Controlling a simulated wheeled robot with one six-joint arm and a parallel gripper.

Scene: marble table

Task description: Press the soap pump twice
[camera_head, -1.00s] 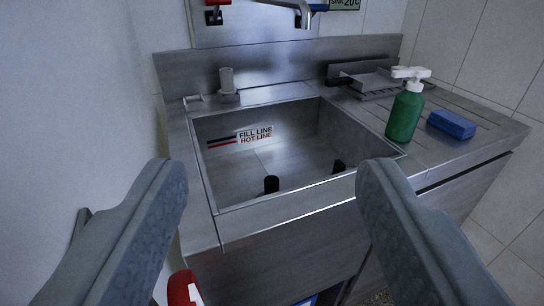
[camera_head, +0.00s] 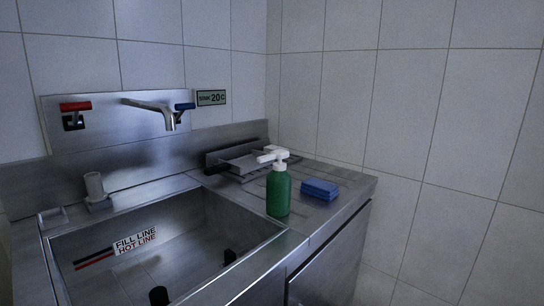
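A green soap bottle (camera_head: 279,194) with a white pump head (camera_head: 274,158) stands upright on the steel counter, just right of the sink basin. The pump's nozzle points left. Nothing touches the bottle. My gripper is out of the frame now, so its distance from the pump and its opening cannot be seen.
The steel sink basin (camera_head: 180,243) lies left of the bottle. A blue sponge (camera_head: 320,188) sits right of it. A metal rack (camera_head: 240,163) is behind. The faucet (camera_head: 155,109) juts from the wall, with red (camera_head: 76,106) and blue (camera_head: 185,106) handles. The tiled wall closes the right side.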

